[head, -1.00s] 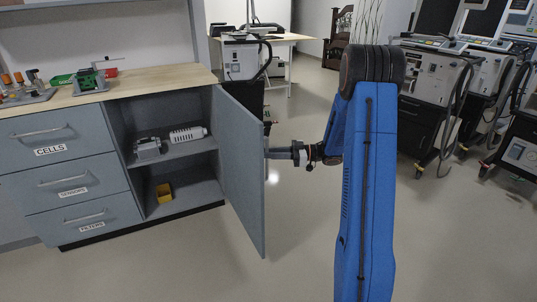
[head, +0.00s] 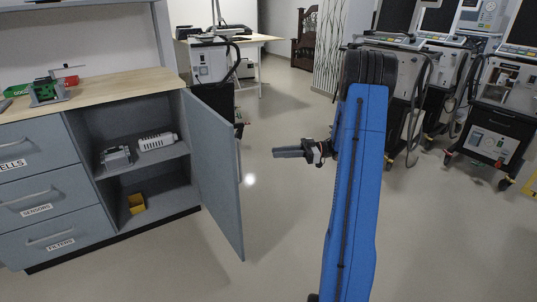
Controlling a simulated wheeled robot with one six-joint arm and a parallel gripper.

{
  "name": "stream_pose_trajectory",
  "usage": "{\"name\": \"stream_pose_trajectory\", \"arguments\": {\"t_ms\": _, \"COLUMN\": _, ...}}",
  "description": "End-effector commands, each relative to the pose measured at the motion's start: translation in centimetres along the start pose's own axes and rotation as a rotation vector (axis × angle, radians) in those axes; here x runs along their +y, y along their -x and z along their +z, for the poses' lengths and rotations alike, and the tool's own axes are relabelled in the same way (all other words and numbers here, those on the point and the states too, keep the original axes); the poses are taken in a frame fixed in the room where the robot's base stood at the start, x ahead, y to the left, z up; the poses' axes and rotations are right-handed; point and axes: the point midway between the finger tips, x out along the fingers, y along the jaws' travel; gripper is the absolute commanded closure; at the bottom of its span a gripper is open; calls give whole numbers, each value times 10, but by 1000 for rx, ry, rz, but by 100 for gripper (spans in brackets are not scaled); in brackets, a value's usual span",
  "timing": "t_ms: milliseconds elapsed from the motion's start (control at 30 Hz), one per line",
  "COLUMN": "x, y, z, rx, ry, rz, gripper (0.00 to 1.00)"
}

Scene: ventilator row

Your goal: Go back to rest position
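My gripper (head: 276,153) is at the end of my blue arm, in the middle of the head view. It points left toward the open cabinet door (head: 215,165) and is apart from it, with floor showing between them. The fingers are seen side-on, so I cannot tell whether they are open or shut. No held object shows.
The grey cabinet (head: 60,200) stands at left with its door swung out. Ventilators (head: 490,140) stand at right. The floor (head: 270,240) between is clear.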

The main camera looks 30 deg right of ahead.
Motion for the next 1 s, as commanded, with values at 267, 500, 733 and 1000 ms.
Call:
{"name": "stream_pose_trajectory", "arguments": {"t_ms": 267, "x": 0, "y": 15, "z": 0, "rx": 0, "ry": 0, "rz": -1, "gripper": 82}}
{"name": "stream_pose_trajectory", "arguments": {"t_ms": 500, "x": 0, "y": 15, "z": 0, "rx": 0, "ry": 0, "rz": -1, "gripper": 82}}
{"name": "stream_pose_trajectory", "arguments": {"t_ms": 733, "x": 0, "y": 15, "z": 0, "rx": 0, "ry": 0, "rz": -1, "gripper": 82}}
{"name": "stream_pose_trajectory", "arguments": {"t_ms": 1000, "x": 19, "y": -15, "z": -20, "rx": -72, "ry": 81, "rz": 103, "gripper": 82}}
